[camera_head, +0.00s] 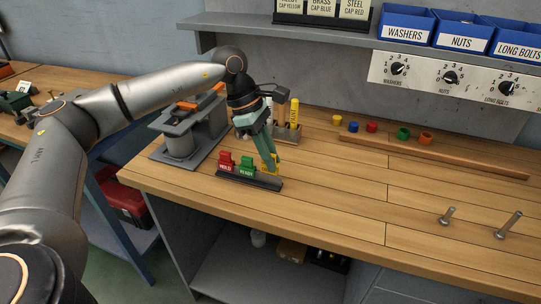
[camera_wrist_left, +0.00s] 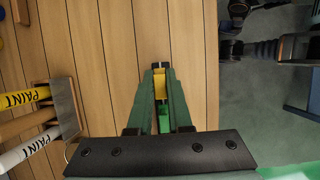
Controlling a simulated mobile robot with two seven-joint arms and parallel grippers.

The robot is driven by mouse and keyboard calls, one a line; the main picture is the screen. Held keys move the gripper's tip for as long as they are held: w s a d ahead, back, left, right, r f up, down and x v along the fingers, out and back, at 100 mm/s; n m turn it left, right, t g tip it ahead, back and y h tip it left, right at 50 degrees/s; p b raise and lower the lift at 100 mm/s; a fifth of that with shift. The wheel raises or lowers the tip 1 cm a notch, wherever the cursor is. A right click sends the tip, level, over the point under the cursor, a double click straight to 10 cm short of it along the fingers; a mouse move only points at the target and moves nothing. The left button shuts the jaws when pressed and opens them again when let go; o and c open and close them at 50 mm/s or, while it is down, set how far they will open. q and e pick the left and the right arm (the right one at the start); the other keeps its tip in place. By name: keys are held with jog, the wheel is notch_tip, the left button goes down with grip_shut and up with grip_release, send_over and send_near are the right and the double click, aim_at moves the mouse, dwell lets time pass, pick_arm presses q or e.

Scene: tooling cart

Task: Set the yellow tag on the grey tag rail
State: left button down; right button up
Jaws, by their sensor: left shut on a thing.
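The grey tag rail (camera_head: 262,183) lies near the front left edge of the wooden bench. A red HOLD tag (camera_head: 226,161) and a green READY tag (camera_head: 246,168) stand on it. My left gripper (camera_head: 272,163) points down at the rail's right end, shut on the yellow tag (camera_head: 268,166). The yellow tag also shows between the fingers in the left wrist view (camera_wrist_left: 159,87), with some green below it. The fingers hide much of the tag. I cannot tell whether its lower edge touches the rail. My right gripper is not in view.
A grey clamp stand (camera_head: 185,135) stands left of the rail. A holder with a yellow paint marker (camera_head: 294,113) stands just behind my gripper. The middle bench is clear.

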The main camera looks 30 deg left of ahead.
pick_arm(q)
jog(key=shift+f, duration=0.1)
dwell(0.7)
jog(key=shift+f+b, duration=0.5)
jog(key=shift+f, duration=0.2)
dwell(0.4)
jog(key=shift+f, duration=0.3)
dwell(0.5)
jog(key=shift+c, duration=1.4)
grip_release()
